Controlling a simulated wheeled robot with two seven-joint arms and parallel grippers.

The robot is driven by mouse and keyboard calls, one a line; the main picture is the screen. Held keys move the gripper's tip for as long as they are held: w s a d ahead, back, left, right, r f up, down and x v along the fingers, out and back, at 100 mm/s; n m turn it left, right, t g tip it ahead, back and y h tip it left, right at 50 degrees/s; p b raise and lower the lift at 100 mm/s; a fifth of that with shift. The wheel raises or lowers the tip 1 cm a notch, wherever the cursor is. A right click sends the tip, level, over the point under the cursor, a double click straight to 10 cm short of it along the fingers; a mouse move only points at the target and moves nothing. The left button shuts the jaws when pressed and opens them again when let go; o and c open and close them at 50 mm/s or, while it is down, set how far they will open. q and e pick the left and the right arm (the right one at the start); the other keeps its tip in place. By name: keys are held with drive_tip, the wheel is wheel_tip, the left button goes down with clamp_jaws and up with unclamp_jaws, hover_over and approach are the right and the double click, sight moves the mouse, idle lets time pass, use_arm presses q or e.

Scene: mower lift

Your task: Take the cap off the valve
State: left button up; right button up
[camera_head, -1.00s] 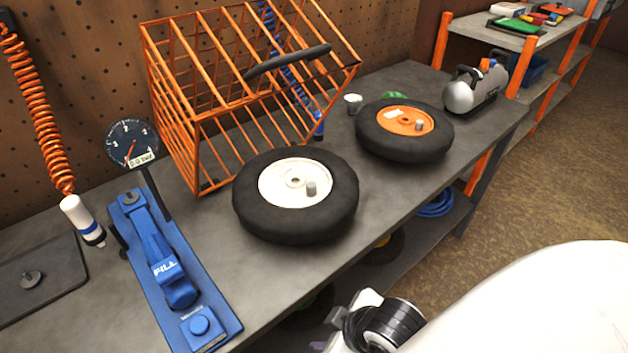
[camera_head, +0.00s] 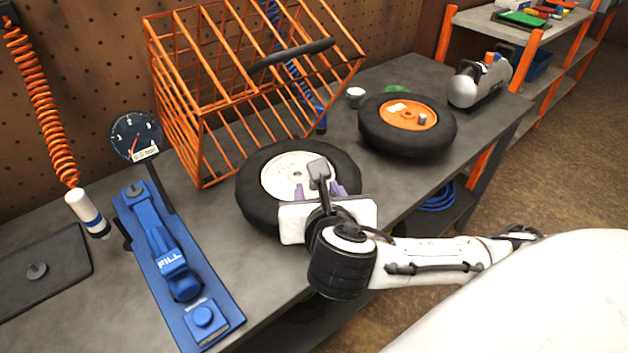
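A black tyre with a white hub (camera_head: 270,183) lies flat on the bench. Its grey valve cap is hidden behind my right gripper. My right gripper (camera_head: 322,187) is over the near right part of this wheel, its purple fingers apart on either side of a dark wrist part. What is between the fingertips is hidden, and I cannot tell whether they touch the wheel. A second tyre with an orange hub (camera_head: 408,113) lies behind to the right, with a small grey cap (camera_head: 422,119) upright on it. My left gripper is not in view.
A tilted orange wire cage (camera_head: 205,150) stands behind the white-hub wheel. A blue FILL inflator (camera_head: 172,262) with a gauge (camera_head: 135,136) is on the left, near a coiled orange hose (camera_head: 48,120). A silver tank (camera_head: 480,82) stands at the bench's far right end.

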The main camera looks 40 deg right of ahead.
sight(315, 193)
drive_tip(key=x, duration=0.8)
drive_tip(key=shift+s+f, duration=0.1)
drive_tip(key=shift+s, duration=0.05)
drive_tip(key=shift+c, duration=0.5)
clamp_jaws()
